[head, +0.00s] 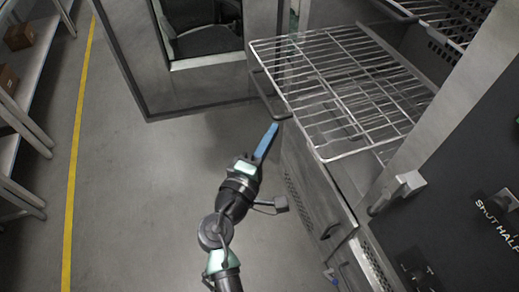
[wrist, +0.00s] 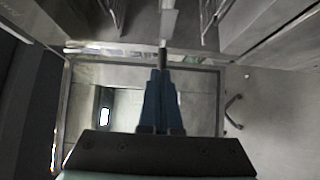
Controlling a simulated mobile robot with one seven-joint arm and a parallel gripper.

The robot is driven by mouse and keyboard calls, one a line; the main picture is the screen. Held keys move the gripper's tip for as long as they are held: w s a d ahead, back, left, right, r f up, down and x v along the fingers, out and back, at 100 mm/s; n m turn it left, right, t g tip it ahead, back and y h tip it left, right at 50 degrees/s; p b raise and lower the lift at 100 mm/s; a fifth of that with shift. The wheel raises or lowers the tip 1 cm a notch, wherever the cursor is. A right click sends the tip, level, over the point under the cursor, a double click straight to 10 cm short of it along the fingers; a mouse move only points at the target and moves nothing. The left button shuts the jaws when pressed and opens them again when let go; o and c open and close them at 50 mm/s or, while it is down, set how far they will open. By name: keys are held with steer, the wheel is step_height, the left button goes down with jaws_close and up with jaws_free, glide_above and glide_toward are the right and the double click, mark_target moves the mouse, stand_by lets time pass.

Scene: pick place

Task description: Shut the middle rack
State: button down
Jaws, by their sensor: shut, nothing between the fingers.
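A silver wire rack (head: 345,88) is slid out of the steel oven and sticks out over the floor, level and empty. Another wire rack (head: 440,18) shows higher up at the top right; I cannot tell from labels which one is the middle rack. My gripper (head: 273,128) has its blue fingers together and empty, just outside the front left edge of the slid-out rack, apart from it as far as I can tell. In the wrist view the closed fingers (wrist: 162,70) point forward; the slid-out rack cannot be made out clearly there.
The oven door (head: 200,85) with its window stands open at the back left. A dark control panel (head: 470,190) and a latch block (head: 400,190) are at the right. Shelves with boxes (head: 18,35) line the far left. The floor (head: 130,200) between is clear.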

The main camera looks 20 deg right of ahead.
mark_target(295, 119)
steer(key=shift+w+d+p, duration=0.15)
steer(key=shift+d+p, duration=0.35)
steer(key=shift+d, duration=1.5)
